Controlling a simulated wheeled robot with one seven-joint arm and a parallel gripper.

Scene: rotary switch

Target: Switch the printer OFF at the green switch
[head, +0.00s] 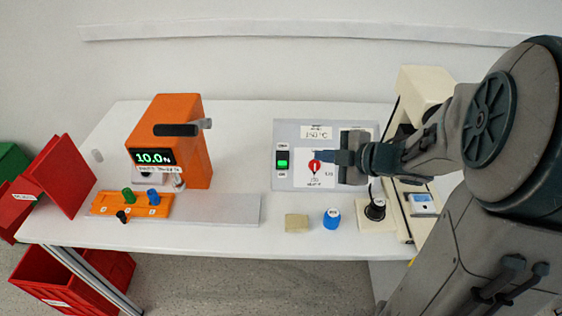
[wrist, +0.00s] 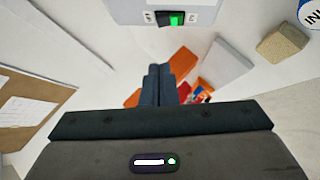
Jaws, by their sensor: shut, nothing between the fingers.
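The green switch (head: 282,161) is a lit green rocker in a black frame, on the left of a pale grey panel (head: 347,127). Small labels sit above and below it, too small to read surely. In the wrist view the green switch (wrist: 176,19) shows at the top, on the panel (wrist: 125,10). My gripper (head: 322,156) points left across the panel's front, its tips right of the switch and apart from it. In the wrist view my gripper (wrist: 160,69) is shut and empty, with the switch beyond its tips.
A red dial (head: 315,167) with a white pointer lies just below my fingertips. An orange device (head: 187,117) reading 10.0 N stands left. A tan block (head: 297,223), a blue-capped item (head: 332,218) and a black knob (head: 376,209) line the front.

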